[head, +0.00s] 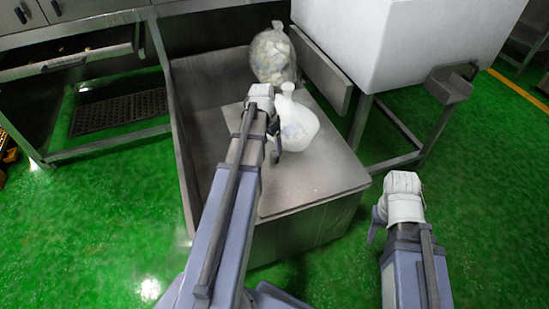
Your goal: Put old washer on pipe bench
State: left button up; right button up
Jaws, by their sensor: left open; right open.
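No washer can be made out in the head view. A grey metal bench (312,184) with a raised left side is in the middle, but I cannot tell if it is the pipe bench. A white plastic bag (300,127) stands on its top. My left gripper (275,152) is open at the bag's left side, pointing down; whether it touches the bag is unclear. My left arm hides part of the bench. My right gripper (374,228) is open and empty, off the bench's right front corner, above the green floor.
A clear bag with pale contents (271,56) stands behind the white bag. A large white box-shaped unit (400,40) on grey legs stands at the back right. A metal rack (75,65) with a dark grate beneath is at the left. Green floor (490,190) is free at the right.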

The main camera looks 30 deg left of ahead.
aim_at(274, 154)
pick_arm(q)
jog(key=shift+w+d+f+b, duration=0.1)
jog(key=shift+w+f+b, duration=0.05)
jog(key=shift+f+b, duration=0.95)
jog(key=shift+w+d+f+b, duration=0.1)
jog(key=shift+w+f+b, duration=0.05)
jog(key=shift+f+b, duration=0.9)
jog(key=shift+w+d+f+b, duration=0.1)
jog(key=shift+w+f+b, duration=0.05)
jog(key=shift+f+b, duration=0.9)
jog(key=shift+f, duration=0.15)
jog(key=shift+p, duration=0.3)
jog(key=shift+c, duration=0.4)
grip_shut()
